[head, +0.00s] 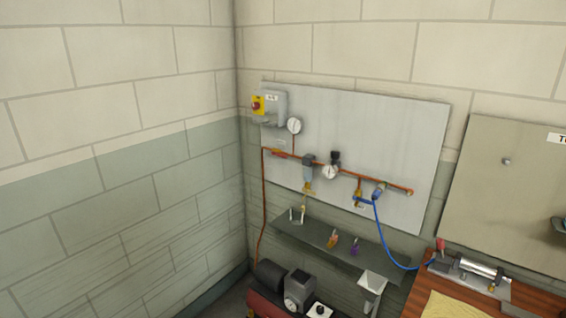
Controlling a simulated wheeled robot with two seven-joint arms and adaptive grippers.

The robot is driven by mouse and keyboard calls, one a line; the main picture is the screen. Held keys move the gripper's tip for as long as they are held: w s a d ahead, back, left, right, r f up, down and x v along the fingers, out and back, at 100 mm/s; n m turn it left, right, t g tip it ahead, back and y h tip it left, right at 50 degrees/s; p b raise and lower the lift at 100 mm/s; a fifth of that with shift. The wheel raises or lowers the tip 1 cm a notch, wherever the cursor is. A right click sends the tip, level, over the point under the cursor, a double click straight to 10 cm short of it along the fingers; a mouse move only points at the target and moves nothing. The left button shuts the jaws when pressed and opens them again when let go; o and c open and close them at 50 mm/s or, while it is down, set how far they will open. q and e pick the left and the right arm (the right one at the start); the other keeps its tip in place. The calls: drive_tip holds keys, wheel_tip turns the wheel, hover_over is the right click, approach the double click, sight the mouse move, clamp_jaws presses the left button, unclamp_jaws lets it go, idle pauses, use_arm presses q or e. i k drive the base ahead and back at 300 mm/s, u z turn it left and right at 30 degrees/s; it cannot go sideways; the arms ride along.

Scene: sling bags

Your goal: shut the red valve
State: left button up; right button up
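Neither of my grippers is in the head view.
A grey box (272,107) with a red knob on yellow (257,105) and gauges sit on the panel.

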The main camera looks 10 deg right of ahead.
sight(279, 155)
drive_tip(key=u, duration=0.45)
drive_tip(key=i, duration=1.2)
drive_tip(key=z, duration=0.75)
drive_tip(key=i, duration=0.35)
drive_tip(key=z, duration=0.35)
